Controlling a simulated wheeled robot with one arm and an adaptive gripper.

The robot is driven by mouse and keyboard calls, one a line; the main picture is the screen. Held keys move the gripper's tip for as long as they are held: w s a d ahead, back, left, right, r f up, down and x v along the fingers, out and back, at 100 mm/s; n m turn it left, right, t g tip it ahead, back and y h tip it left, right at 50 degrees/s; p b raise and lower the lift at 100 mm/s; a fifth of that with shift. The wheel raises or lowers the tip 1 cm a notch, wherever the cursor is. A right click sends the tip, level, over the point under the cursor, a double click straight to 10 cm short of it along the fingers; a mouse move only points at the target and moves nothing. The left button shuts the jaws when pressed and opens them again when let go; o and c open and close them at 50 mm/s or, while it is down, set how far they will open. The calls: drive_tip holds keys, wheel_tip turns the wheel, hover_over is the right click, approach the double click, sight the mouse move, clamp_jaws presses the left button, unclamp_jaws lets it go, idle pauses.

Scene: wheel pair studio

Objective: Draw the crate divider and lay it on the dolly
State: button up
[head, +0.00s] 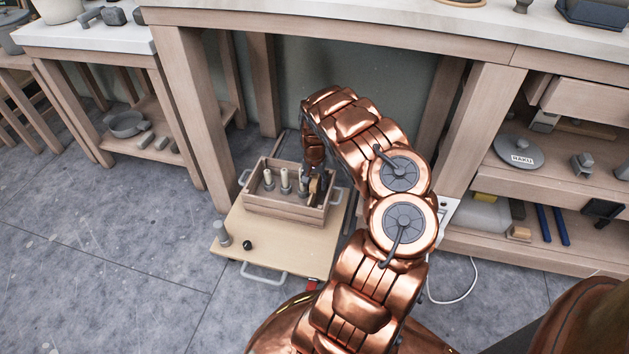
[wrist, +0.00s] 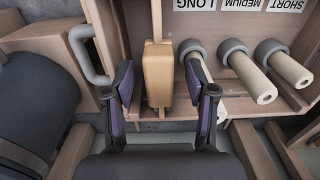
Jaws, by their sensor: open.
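The crate divider (wrist: 158,72) is a thin wooden panel with a thicker tan block on it, standing upright in the wooden crate (head: 284,212). My gripper (wrist: 158,78) is open, with one purple-padded finger on each side of the block. Gaps show between the pads and the block. In the head view my gripper (head: 314,178) reaches down into the crate's right end, and my arm hides part of that end. The crate stands on the dolly (head: 275,250), a flat tan board with a grey handle in front.
Several grey-collared cream rods (wrist: 245,75) stand in the crate beside the divider, close to my right finger. SHORT, MEDIUM and LONG labels (wrist: 240,4) mark its wall. The dolly's front has a grey post (head: 221,234) and black knob (head: 247,245). Table legs (head: 195,120) flank the crate.

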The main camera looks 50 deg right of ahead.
drive_tip(key=shift+c, duration=0.4)
clamp_jaws()
idle(0.4)
